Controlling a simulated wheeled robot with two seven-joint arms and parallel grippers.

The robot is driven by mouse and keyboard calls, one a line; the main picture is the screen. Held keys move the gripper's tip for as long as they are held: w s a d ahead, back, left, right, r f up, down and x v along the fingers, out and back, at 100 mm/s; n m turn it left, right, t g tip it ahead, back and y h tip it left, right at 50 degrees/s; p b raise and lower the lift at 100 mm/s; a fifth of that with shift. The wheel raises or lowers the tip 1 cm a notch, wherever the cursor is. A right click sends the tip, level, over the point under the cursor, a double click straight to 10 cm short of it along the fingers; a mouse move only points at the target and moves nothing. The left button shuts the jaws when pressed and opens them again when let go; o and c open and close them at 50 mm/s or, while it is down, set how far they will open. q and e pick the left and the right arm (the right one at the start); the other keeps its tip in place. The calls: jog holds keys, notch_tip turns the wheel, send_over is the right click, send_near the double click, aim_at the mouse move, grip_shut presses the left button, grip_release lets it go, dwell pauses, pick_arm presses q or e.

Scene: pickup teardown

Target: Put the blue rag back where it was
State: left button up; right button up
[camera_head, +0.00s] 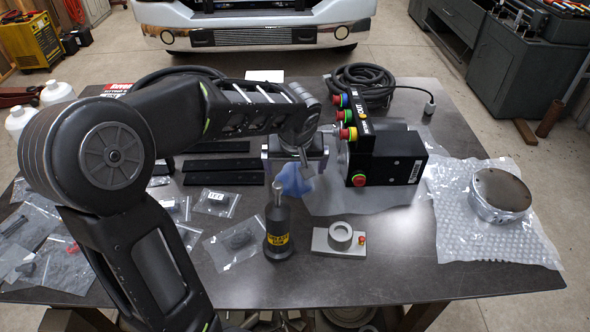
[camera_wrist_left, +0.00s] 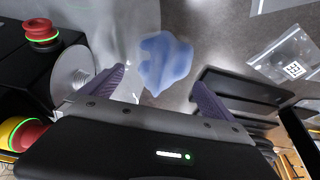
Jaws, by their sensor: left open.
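The blue rag (camera_head: 293,180) lies crumpled near the middle of the table, partly hidden behind my left gripper in the head view. In the left wrist view the rag (camera_wrist_left: 164,62) lies on the grey surface ahead of the fingers, nearer the left one. My left gripper (camera_head: 300,165) hangs over the rag with its fingers apart. In the left wrist view the open gripper (camera_wrist_left: 163,92) has nothing between its fingertips. I cannot tell the exact height of the fingers above the rag. My right gripper does not show.
A black button box (camera_head: 400,157) stands close to the right of my left gripper. A dark bottle (camera_head: 278,225) and a grey fixture (camera_head: 340,240) stand in front. Bagged parts (camera_head: 232,240) and black bars (camera_head: 222,179) lie left. A metal disc (camera_head: 500,195) rests on bubble wrap at right.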

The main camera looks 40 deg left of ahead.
pick_arm(q)
jog(key=b+v, duration=0.1)
jog(key=v, duration=0.8)
jog(key=shift+r, duration=0.35)
jog(key=shift+s+d, duration=0.1)
